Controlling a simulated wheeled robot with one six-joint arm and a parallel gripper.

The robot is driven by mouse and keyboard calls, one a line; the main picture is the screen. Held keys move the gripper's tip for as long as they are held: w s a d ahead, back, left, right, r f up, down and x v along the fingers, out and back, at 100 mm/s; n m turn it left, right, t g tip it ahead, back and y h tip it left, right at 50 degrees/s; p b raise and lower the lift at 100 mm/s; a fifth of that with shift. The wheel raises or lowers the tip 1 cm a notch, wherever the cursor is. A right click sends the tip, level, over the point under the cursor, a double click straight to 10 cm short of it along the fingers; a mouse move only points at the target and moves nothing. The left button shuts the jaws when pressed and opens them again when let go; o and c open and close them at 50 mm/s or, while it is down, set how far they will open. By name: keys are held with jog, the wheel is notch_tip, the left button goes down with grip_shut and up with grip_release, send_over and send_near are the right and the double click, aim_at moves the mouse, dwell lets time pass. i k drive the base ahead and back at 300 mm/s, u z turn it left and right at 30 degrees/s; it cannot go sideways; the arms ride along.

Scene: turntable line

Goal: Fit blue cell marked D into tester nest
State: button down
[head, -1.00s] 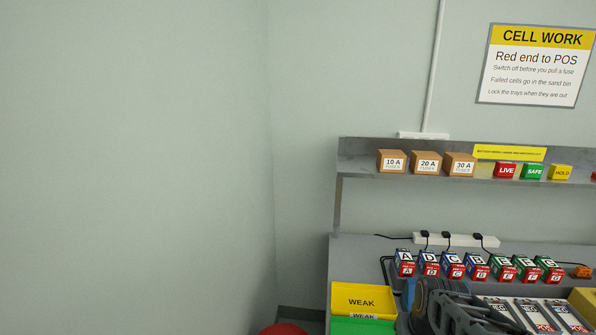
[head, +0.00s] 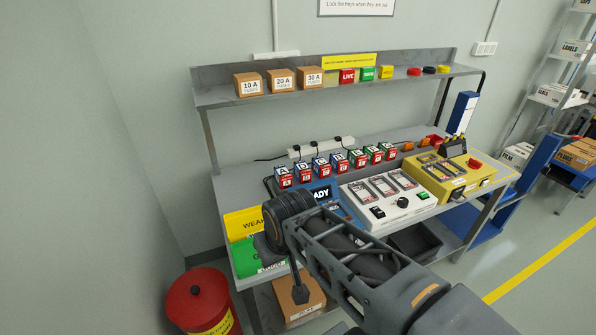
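A yellow tester-like unit (head: 480,184) with dark recesses, a display and a red button stands at the bench's right end. I cannot make out which recess is the nest. My gripper (head: 284,270) hangs near the bench's front left, in front of the green bin and well short of the cells. Its fingers are dark and partly hidden by my arm, so their opening is unclear.
A white unit (head: 366,216) with three slots sits left of the yellow one. A blue READY tray (head: 333,184) is partly hidden behind my arm. Yellow WEAK (head: 240,217) and green (head: 250,262) bins stand front left. A red drum (head: 198,288) is on the floor; a shelf (head: 220,98) overhangs the bench.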

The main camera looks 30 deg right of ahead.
aim_at(326, 192)
jog(key=u, duration=0.15)
jog(key=k, duration=0.9)
jog(key=z, duration=1.05)
jog(key=i, duration=1.55)
jog(key=u, duration=0.65)
